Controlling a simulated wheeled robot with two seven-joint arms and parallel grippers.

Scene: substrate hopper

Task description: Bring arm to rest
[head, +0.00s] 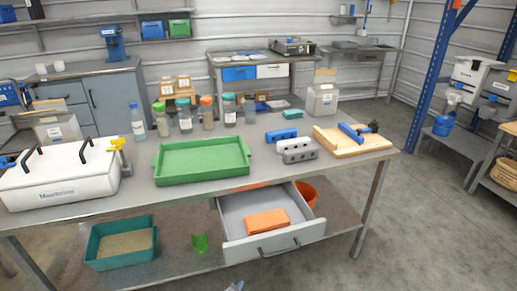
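Neither of my arms nor their grippers can be made out in the head view. A small grey-blue piece (235,287) shows at the bottom edge, too little of it to tell what it is. The grey workbench (300,187) stands in front of me. Its drawer (273,243) is pulled open, with an orange block (267,221) lying inside.
A teal bin (120,243) sits on the lower shelf. Floor is clear at right.

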